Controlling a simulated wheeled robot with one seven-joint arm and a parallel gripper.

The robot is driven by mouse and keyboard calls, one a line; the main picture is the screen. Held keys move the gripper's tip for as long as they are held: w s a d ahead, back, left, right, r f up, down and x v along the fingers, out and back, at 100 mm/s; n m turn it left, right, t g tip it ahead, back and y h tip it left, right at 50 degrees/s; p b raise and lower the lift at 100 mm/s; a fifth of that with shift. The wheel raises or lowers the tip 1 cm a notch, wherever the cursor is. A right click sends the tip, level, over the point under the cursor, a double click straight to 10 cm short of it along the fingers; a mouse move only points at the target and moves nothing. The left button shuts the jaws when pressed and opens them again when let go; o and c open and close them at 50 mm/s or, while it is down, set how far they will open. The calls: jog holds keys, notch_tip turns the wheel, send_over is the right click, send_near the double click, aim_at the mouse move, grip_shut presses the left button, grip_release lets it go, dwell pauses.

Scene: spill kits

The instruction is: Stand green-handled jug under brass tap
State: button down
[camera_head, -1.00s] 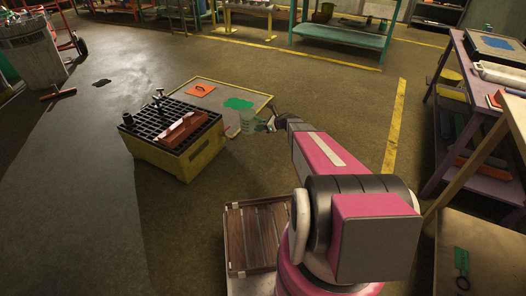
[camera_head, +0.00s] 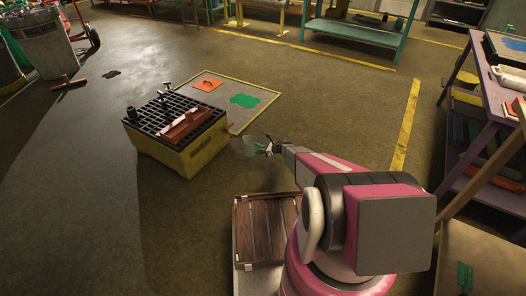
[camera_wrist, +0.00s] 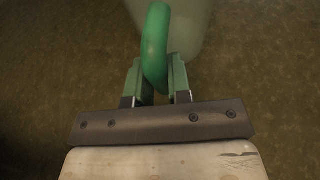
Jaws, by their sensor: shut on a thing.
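The jug (camera_head: 245,146) has a pale, see-through body. My gripper (camera_head: 268,149) is shut on its green handle (camera_wrist: 155,45), with one finger on each side in the wrist view. The jug hangs beside the right corner of a yellow box (camera_head: 196,155) with a black grate top (camera_head: 160,112). A small upright tap-like fitting (camera_head: 163,97) stands at the grate's back edge; its colour is too dim to tell as brass. The jug body (camera_wrist: 190,20) is cut off at the top of the wrist view.
A grey mat (camera_head: 218,112) with orange and green patches lies behind. A slatted wooden crate (camera_head: 283,240) is near my base. A purple shelf (camera_head: 470,125) stands right.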

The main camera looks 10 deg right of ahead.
aim_at(252, 149)
jog(key=shift+w+f, duration=0.15)
jog(key=shift+f, duration=0.35)
jog(key=shift+f, duration=0.15)
jog(key=shift+w+a+f, duration=0.3)
jog(key=shift+a+f, duration=0.1)
jog(key=shift+f, duration=0.6)
jog(key=shift+w+a+f, duration=0.35)
jog(key=shift+f, duration=0.65)
jog(key=shift+w+a+f, duration=0.3)
jog(key=shift+a+f, duration=0.1)
jog(key=shift+f, duration=0.6)
jog(key=shift+w+a+f, duration=0.1)
jog(key=shift+w+a, duration=1.2)
jog(key=shift+a, duration=0.4)
jog(key=shift+w+a+r, duration=0.1)
jog(key=shift+w+a, duration=1.15)
jog(key=shift+a, duration=0.5)
jog(key=shift+w+a+f, duration=0.1)
jog(key=shift+w+a, duration=1.2)
jog(key=shift+a, duration=0.4)
jog(key=shift+f, duration=0.3)
jog(key=c, duration=1)
grip_release()
jog(key=shift+d, duration=0.1)
jog(key=shift+v, duration=3.95)
